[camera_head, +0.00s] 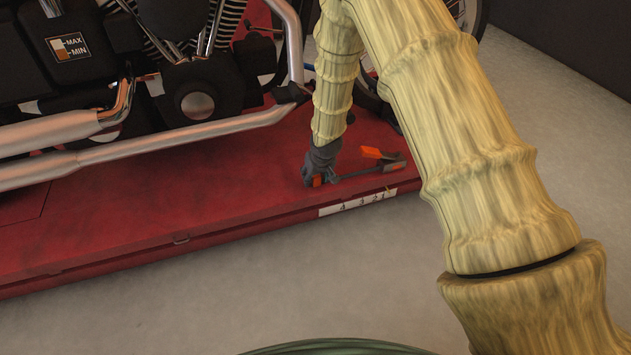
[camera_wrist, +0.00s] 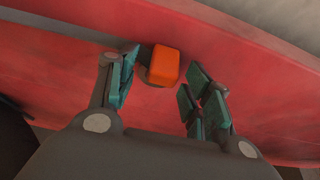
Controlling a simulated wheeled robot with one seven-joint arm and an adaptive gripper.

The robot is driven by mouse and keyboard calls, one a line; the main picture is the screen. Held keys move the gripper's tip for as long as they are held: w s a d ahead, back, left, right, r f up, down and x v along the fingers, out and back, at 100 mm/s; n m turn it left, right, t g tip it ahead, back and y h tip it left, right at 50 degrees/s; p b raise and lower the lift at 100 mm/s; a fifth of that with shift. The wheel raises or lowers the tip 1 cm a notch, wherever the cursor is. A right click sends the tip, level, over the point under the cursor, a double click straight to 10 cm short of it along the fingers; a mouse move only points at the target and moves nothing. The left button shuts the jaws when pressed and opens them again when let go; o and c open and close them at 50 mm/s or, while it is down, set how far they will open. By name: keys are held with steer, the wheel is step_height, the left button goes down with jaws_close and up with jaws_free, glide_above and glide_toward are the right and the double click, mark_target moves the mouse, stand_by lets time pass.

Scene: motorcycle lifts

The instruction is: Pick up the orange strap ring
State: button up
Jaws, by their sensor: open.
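My gripper (camera_wrist: 159,76) is open, with teal pads on either side of the orange piece.
A dark tool-like item (camera_head: 392,166) and another orange piece (camera_head: 371,153) lie right of my gripper. A motorcycle with chrome pipes (camera_head: 150,142) stands on the platform to the left. The platform's front edge carries a white label (camera_head: 357,203). Grey floor (camera_head: 250,290) in front is clear.

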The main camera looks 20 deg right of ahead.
jaws_close()
